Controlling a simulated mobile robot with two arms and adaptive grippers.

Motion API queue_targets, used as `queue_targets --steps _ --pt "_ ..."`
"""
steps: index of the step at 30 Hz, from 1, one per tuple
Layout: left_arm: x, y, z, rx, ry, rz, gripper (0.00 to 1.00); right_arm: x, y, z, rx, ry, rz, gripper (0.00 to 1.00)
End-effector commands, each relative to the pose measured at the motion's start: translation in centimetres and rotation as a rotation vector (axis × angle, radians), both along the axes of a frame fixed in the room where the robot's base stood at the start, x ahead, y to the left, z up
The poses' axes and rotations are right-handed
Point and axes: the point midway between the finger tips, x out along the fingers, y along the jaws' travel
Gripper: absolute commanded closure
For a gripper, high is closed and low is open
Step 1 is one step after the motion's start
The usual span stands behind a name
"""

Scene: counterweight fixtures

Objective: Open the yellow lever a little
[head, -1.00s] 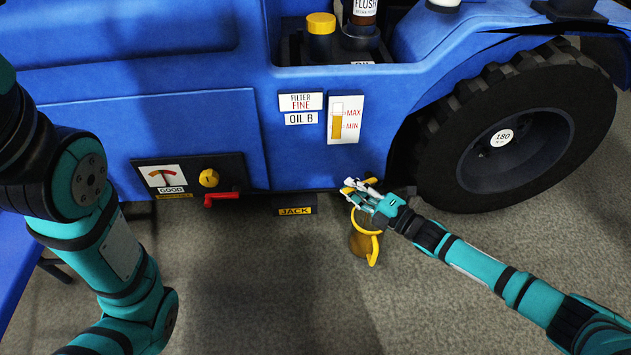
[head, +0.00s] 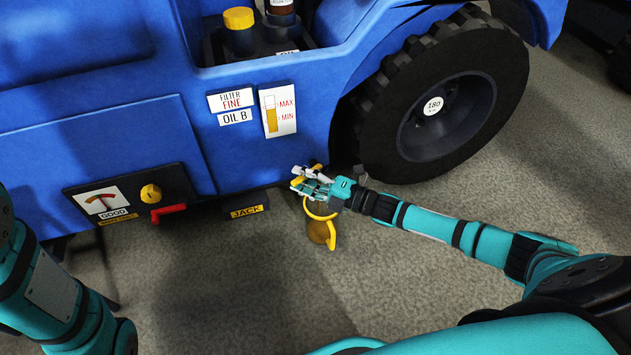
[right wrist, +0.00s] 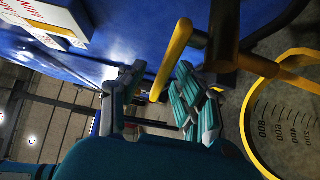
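The yellow lever (right wrist: 171,60) is a bar joined to a brass-brown valve (right wrist: 224,38) in the right wrist view. In the head view only a small yellow part of the lever (head: 297,182) shows, low on the blue vehicle's side. My right gripper (head: 303,178) is at the lever. In the right wrist view its fingers (right wrist: 155,100) stand apart, with the lever's free end between them; I see no clear grip on it. A jug (head: 319,231) with a yellow rim and handle is below the gripper. My left gripper is out of view.
The vehicle's big black tyre (head: 440,100) is right of the valve. Grey floor is open in front.

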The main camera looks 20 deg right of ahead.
Motion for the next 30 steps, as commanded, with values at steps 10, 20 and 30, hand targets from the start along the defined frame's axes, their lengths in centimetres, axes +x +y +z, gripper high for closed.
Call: queue_targets --steps 10,20,30 --pt "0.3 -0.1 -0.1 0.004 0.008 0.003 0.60 -5.0 -4.4 -0.3 -0.004 0.006 -0.001 0.67" --pt "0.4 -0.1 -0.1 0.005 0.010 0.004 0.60 -8.5 -7.5 -0.1 0.000 0.004 -0.001 0.67" --pt "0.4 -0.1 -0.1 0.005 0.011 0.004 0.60 -8.8 -7.8 -0.1 0.000 0.001 0.000 0.67"
